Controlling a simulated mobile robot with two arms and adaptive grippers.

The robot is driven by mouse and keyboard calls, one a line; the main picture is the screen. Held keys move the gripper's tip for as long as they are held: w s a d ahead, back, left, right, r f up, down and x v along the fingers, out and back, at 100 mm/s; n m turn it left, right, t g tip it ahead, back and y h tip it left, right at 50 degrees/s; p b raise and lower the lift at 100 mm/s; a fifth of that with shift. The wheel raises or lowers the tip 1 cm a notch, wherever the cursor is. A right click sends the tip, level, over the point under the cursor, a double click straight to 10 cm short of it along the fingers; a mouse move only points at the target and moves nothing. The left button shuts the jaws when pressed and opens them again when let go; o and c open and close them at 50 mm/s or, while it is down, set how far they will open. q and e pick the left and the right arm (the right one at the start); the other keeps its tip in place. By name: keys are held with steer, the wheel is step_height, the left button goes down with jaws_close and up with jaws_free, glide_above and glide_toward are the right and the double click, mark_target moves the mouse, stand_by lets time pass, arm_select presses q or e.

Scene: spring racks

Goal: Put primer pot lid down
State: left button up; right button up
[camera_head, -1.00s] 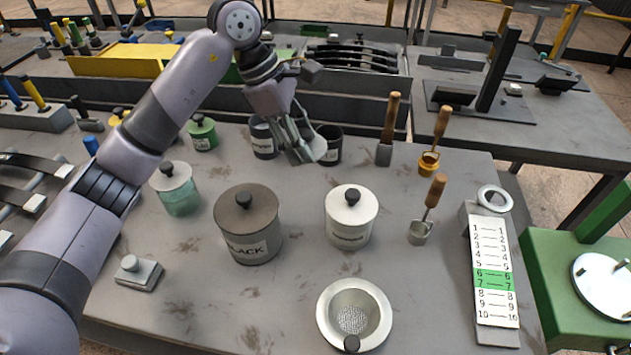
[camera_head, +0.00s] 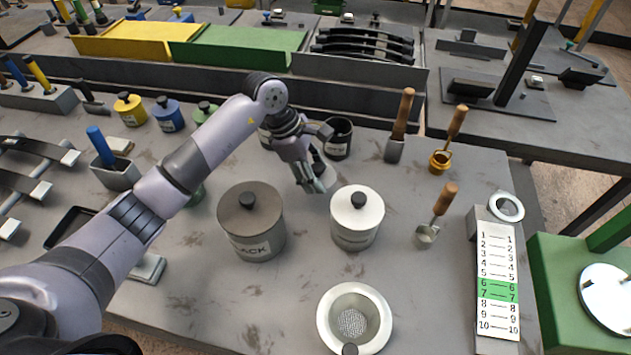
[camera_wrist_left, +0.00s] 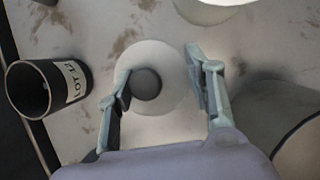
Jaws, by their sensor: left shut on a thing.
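The pale round lid with a dark knob (camera_wrist_left: 146,83) is between the fingers of my left gripper (camera_wrist_left: 158,75) in the left wrist view. The gripper is shut on it. In the head view my left gripper (camera_head: 318,186) is low over the table, behind the gap between the dark BLACK pot (camera_head: 252,225) and the white lidded pot (camera_head: 357,217). The lid is partly hidden there by the fingers; I cannot tell whether it touches the table. An open dark pot (camera_head: 338,139) stands behind the gripper; its label shows in the left wrist view (camera_wrist_left: 75,85). My right gripper is out of view.
A funnel-like strainer (camera_head: 354,318) sits at the front. Wooden-handled ladles (camera_head: 436,215) and a numbered strip (camera_head: 497,282) are on the right. Small yellow (camera_head: 130,109) and blue (camera_head: 168,114) pots stand at the back left. Bare table lies between the white pot and the strainer.

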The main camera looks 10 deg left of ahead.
arm_select(q)
steer(key=shift+f, duration=0.5)
step_height(320, 180, down, 4)
steer(key=shift+p, duration=0.45)
steer(key=o, duration=0.7)
steer(key=shift+f, duration=0.15)
steer(key=o, duration=0.5)
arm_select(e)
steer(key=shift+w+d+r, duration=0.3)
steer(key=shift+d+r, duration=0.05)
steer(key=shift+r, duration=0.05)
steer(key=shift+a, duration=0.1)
